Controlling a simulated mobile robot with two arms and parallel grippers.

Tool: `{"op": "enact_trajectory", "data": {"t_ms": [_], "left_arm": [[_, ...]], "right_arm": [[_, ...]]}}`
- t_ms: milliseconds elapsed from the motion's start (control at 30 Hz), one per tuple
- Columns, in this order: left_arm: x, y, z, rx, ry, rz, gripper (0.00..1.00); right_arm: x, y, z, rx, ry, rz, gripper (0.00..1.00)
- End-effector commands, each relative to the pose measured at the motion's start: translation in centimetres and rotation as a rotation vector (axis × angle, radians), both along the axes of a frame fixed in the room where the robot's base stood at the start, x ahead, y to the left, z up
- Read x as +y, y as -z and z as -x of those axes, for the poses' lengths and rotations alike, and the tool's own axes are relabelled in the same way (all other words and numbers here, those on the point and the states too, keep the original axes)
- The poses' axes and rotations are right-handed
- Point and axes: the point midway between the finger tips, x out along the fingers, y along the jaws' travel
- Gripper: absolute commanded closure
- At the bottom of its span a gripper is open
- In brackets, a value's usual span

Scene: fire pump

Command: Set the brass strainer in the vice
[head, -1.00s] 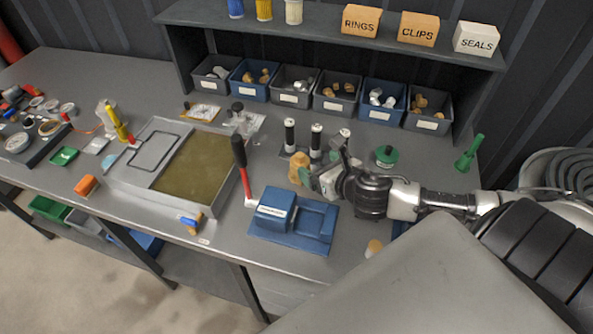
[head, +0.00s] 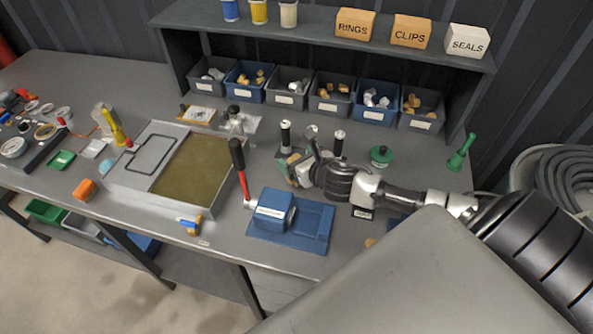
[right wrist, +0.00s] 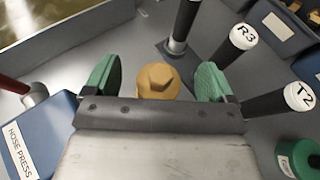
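My right gripper (right wrist: 157,82) is open, with green finger pads on either side of the piece and a gap at each side. In the head view my right gripper (head: 293,170) is low over the bench and mostly hides the piece. A blue vice-like device (head: 305,228), labelled HOSE PRESS in the right wrist view (right wrist: 22,145), sits just in front of the gripper. My left gripper is out of view.
Black posts with white caps (head: 339,143) stand close behind the gripper. A red lever with a black grip (head: 238,158) rises left of the blue device. A metal tray (head: 122,180) lies further left, a green knob (head: 381,156) to the right. Bins (head: 332,97) line the back.

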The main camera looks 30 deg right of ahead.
Motion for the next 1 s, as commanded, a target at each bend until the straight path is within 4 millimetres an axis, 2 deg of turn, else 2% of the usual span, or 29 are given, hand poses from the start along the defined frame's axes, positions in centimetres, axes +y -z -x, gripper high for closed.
{"op": "enact_trajectory", "data": {"t_ms": [33, 67, 533, 833, 1000], "left_arm": [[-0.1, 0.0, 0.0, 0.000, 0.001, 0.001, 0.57], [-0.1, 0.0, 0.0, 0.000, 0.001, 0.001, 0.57], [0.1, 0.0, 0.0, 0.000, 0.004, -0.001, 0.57], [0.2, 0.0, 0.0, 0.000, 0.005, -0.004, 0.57], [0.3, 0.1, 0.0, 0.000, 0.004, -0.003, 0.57]], "right_arm": [[0.0, 0.0, 0.0, 0.000, 0.000, 0.000, 0.23], [0.0, 0.0, 0.0, 0.000, 0.000, 0.000, 0.27], [0.0, 0.0, 0.0, 0.000, 0.000, 0.000, 0.99], [0.0, -0.3, 0.0, -0.004, 0.000, 0.001, 1.00], [0.0, -1.3, -0.1, -0.007, -0.002, 0.003, 1.00]]}}
